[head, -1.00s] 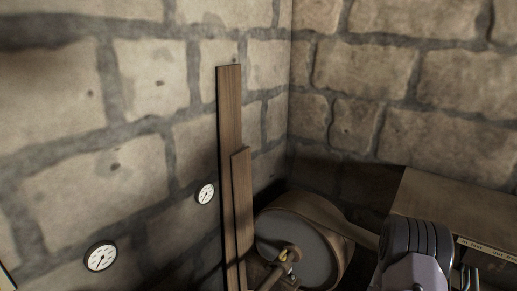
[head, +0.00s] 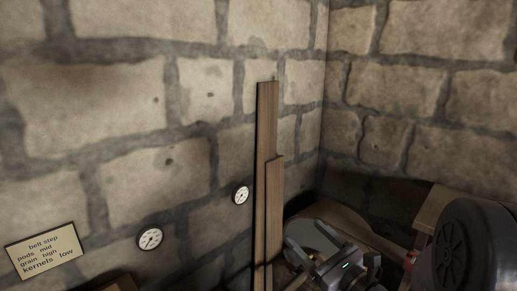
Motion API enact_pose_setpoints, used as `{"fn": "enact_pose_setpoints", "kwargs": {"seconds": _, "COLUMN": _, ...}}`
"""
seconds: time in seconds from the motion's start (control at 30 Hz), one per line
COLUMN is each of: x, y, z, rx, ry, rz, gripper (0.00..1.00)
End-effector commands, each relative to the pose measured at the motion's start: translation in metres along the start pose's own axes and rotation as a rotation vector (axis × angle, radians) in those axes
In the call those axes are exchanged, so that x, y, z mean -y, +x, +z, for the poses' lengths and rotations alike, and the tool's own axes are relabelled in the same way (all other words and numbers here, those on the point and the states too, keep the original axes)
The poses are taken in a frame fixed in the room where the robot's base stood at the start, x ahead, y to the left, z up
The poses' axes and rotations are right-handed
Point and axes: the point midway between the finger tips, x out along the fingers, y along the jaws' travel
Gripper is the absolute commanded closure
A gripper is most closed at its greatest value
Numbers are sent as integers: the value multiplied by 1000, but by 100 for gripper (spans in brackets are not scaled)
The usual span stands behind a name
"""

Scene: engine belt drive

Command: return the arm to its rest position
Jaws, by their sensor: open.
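My gripper (head: 296,262) is low in the head view, right of centre, in front of the grey-faced drum (head: 318,236). Its dark body shows a small green light, and its fingers point left, apart, with nothing seen between them. The large black round joint of my arm fills the lower right corner. The arm hides much of the drum and what lies behind it. Whether the gripper touches the drum cannot be told.
Two wooden boards (head: 266,180) stand upright by the stone wall (head: 110,100), left of the drum. Two round gauges (head: 151,239) (head: 241,195) and a lettered sign (head: 44,250) are at the left. A wooden box edge (head: 433,207) shows behind my arm.

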Motion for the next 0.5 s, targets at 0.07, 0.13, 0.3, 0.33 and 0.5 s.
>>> {"fn": "enact_pose_setpoints", "kwargs": {"seconds": 0.07, "x": -74, "y": -1, "z": 40, "rx": -8, "ry": -128, "rz": 269, "gripper": 30}}
{"fn": "enact_pose_setpoints", "kwargs": {"seconds": 0.13, "x": -143, "y": -23, "z": 62, "rx": -45, "ry": -289, "rz": 527, "gripper": 30}}
{"fn": "enact_pose_setpoints", "kwargs": {"seconds": 0.3, "x": -235, "y": -149, "z": 51, "rx": -268, "ry": -1000, "rz": 1108, "gripper": 30}}
{"fn": "enact_pose_setpoints", "kwargs": {"seconds": 0.33, "x": -230, "y": -168, "z": 45, "rx": -316, "ry": -1139, "rz": 1162, "gripper": 30}}
{"fn": "enact_pose_setpoints", "kwargs": {"seconds": 0.5, "x": -177, "y": -219, "z": 42, "rx": -521, "ry": -1721, "rz": 1248, "gripper": 30}}
